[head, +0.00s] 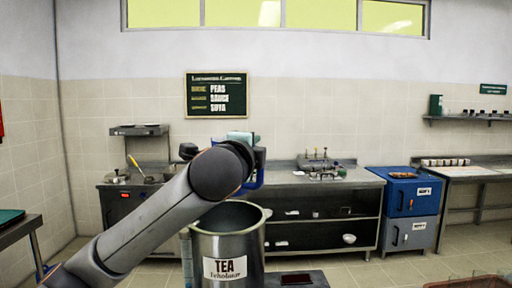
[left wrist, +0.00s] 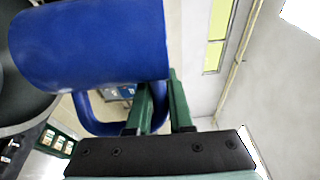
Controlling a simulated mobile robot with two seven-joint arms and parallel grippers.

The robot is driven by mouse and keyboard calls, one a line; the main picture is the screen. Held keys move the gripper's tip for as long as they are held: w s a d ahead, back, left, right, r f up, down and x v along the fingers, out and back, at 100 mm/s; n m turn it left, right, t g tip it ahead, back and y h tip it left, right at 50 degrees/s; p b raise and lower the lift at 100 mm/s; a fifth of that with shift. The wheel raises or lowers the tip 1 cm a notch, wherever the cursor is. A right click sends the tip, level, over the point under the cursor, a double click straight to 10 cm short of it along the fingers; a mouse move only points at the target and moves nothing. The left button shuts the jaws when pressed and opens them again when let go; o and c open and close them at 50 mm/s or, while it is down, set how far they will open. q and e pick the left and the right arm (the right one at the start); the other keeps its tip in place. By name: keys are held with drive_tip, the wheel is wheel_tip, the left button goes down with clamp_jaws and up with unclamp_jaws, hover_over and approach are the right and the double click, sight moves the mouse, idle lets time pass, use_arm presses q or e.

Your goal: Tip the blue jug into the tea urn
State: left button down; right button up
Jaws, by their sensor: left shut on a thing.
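The tea urn (head: 228,262) is a tall open steel pot with a white TEA label, standing at the bottom middle of the head view. The blue jug (head: 258,181) shows there only as a blue sliver behind my left arm, above the urn's rim. In the left wrist view the jug (left wrist: 88,45) fills the upper left, its handle looping below. My left gripper (left wrist: 160,92) has its green fingers shut on the handle. A dark round edge at the left of that view looks like the urn. The jug's mouth is hidden, and I cannot tell its exact tilt. My right gripper is out of view.
A steel counter (head: 325,178) with shelves runs along the back wall. A dark table (head: 18,226) is at the left edge. A reddish crate (head: 468,283) shows at the lower right. Open floor lies between.

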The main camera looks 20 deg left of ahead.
use_arm(q)
drive_tip(key=n+g, duration=0.1)
drive_tip(key=n, duration=0.1)
drive_tip(key=a+n+g+h, duration=0.1)
drive_tip(key=n, duration=0.1)
drive_tip(key=r+n+g+h, duration=0.1)
drive_tip(key=n, duration=0.1)
drive_tip(key=shift+w+a+r+n, duration=0.1)
drive_tip(key=shift+w+a+n, duration=0.15)
drive_tip(key=shift+a+n, duration=0.15)
drive_tip(key=a+n, duration=0.1)
drive_tip(key=a+f+n+g+h, duration=0.1)
drive_tip(key=w+a+n+h, duration=0.1)
drive_tip(key=shift+a+f, duration=0.15)
drive_tip(key=shift+f, duration=0.05)
drive_tip(key=w+a+f+n+g+h, duration=0.2)
drive_tip(key=a+n+h, duration=0.3)
drive_tip(key=a, duration=0.3)
drive_tip(key=shift+f+n, duration=0.65)
drive_tip(key=shift+n, duration=0.25)
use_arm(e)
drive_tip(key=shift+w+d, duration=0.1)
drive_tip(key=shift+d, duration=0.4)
